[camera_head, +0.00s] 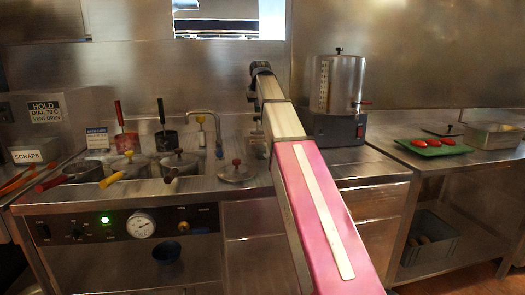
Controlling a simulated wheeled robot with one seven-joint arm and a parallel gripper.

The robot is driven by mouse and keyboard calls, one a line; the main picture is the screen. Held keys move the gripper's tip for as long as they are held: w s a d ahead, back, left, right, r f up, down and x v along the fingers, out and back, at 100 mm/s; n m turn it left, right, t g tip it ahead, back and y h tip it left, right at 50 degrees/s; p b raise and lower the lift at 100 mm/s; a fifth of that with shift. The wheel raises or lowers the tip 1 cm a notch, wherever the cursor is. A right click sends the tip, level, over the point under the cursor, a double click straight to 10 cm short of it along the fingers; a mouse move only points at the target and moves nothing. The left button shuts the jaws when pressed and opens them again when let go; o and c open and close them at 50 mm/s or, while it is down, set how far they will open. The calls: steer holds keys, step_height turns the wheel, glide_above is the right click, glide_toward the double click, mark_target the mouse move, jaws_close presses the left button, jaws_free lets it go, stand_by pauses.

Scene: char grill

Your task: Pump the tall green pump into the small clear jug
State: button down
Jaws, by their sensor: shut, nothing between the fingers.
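My arm reaches up and away from the lower right, and its dark far end (261,69) stands high before the steel back wall. My gripper's fingers do not show; the arm appears to hide them. I cannot make out a tall green pump; it may be behind my arm. A small pale, glassy-looking thing (255,148) stands on the counter just left of my arm, partly covered by it. It may be the small clear jug, but it is too small to tell.
Lidded pots (179,162) and a loose lid (237,172) crowd the counter on the left, with handles sticking up. A curved tap (206,117) stands behind them. A tall urn (335,88) is right of my arm. A green tray (433,147) with red items lies farther right.

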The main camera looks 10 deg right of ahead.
stand_by(0.3)
step_height(320, 180, up, 6)
stand_by(0.7)
steer(key=shift+s, duration=0.1)
